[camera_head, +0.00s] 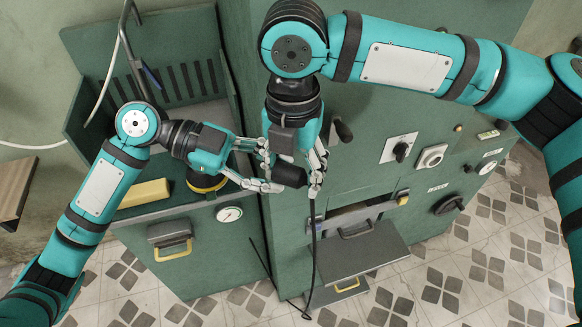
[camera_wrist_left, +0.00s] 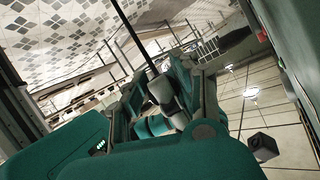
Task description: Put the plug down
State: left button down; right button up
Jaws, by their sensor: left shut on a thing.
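The plug (camera_head: 291,175) is a dark, rounded piece in front of the green cabinet, in the head view. My left gripper (camera_head: 282,174) comes in from the left and is shut on it, one pale finger below it. The black cable (camera_head: 313,245) hangs down close by to the floor. In the left wrist view a dark cable (camera_wrist_left: 134,37) runs away from the fingers of my left gripper (camera_wrist_left: 162,95). My right gripper (camera_head: 312,178) points down right beside the plug. Its fingers overlap the left ones, so its opening is hidden.
The green cabinet carries a knob (camera_head: 401,150), a gauge (camera_head: 229,214) and a yellow-handled drawer (camera_head: 170,240). A grey tray (camera_head: 365,255) juts out low in front. A yellow block (camera_head: 144,193) lies on the left ledge. The tiled floor (camera_head: 480,270) at the right is clear.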

pick_arm(q)
jog(key=shift+s+d, duration=0.1)
jog(key=shift+d, duration=0.05)
pick_arm(e)
jog(key=shift+a, duration=0.2)
jog(key=shift+c, duration=1.1)
pick_arm(q)
jog(key=c, duration=1.4)
grip_release()
pick_arm(e)
jog(key=shift+c, duration=1)
pick_arm(q)
jog(key=o, duration=0.4)
jog(key=shift+o, duration=0.4)
